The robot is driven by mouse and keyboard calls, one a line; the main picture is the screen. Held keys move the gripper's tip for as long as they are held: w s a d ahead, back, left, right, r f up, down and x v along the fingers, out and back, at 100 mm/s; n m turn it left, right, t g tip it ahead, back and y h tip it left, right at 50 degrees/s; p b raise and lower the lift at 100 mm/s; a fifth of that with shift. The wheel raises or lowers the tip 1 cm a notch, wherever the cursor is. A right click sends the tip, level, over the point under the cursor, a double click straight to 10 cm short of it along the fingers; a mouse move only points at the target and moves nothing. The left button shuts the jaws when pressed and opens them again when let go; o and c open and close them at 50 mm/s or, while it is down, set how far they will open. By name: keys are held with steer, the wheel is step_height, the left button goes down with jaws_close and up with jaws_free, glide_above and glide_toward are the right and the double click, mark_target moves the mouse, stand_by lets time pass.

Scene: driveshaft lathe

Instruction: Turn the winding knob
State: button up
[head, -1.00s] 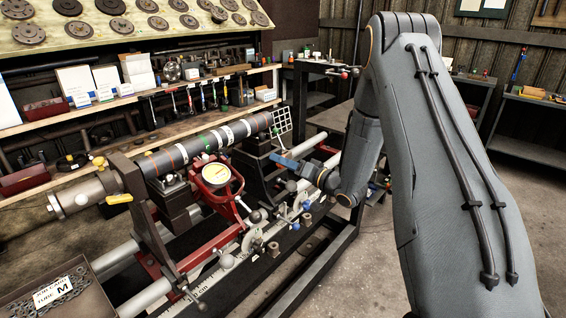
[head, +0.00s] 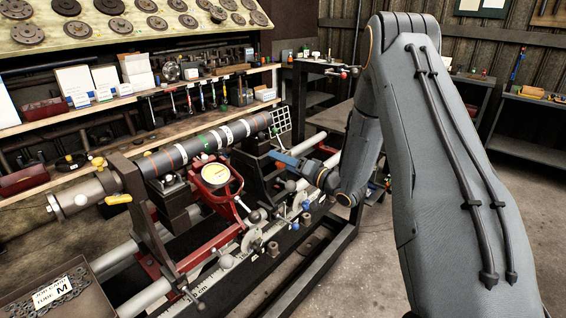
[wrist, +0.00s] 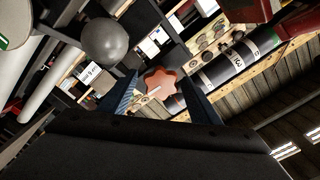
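The knob, a salmon-orange lobed knob with a pale line on its face (wrist: 160,82), shows in the wrist view. It sits between the two blue fingers of my gripper (wrist: 158,90). A narrow gap seems to show between the knob and each finger, so the gripper looks open around it. In the head view my gripper (head: 284,159) is beside the far end of the dark banded shaft (head: 206,143). I cannot make out the knob in the head view.
Several ball-ended levers, one with a blue ball (head: 306,205), stand along the rail near my gripper. A large grey ball (wrist: 105,40) is close in the wrist view.

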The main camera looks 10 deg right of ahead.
steer(key=b+v, duration=0.2)
steer(key=v, duration=0.5)
steer(key=shift+s+d, duration=0.2)
steer(key=shift+s, duration=0.1)
stand_by(0.3)
steer(key=s+a+n+g+h, duration=0.1)
steer(key=s+g+h, duration=0.4)
steer(key=s, duration=0.9)
steer(key=s+a+n+g+h, duration=0.1)
steer(key=s+a+g+h, duration=0.3)
steer(key=s+g, duration=0.4)
steer(key=s+f+h, duration=0.1)
steer(key=s, duration=0.6)
steer(key=shift+s+n+h, duration=0.3)
